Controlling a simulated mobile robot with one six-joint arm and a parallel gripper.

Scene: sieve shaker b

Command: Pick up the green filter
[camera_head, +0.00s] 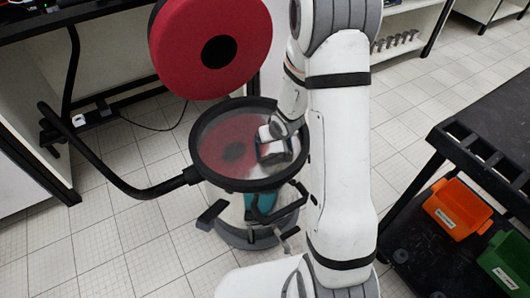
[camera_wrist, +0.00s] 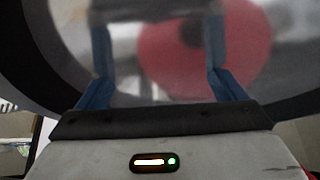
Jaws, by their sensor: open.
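My gripper (camera_head: 272,145) is over the round, black-rimmed sieve vessel (camera_head: 203,172), at the right part of its opening. In the wrist view my gripper (camera_wrist: 158,50) has its two blue fingers wide apart with nothing clearly held between them. A shiny grey surface with a blurred red disc image fills the view beyond them; it looks like a reflection of the red lid. No green filter can be made out for certain. A teal part (camera_head: 262,203) shows below the vessel's rim; I cannot tell what it is.
The round red lid (camera_head: 185,45) with a black centre stands raised behind the vessel. A black bent handle (camera_head: 130,188) sticks out left. A dark cart (camera_head: 440,150) on the right carries an orange bin (camera_head: 458,210) and a green bin (camera_head: 507,262). Tiled floor is free at the lower left.

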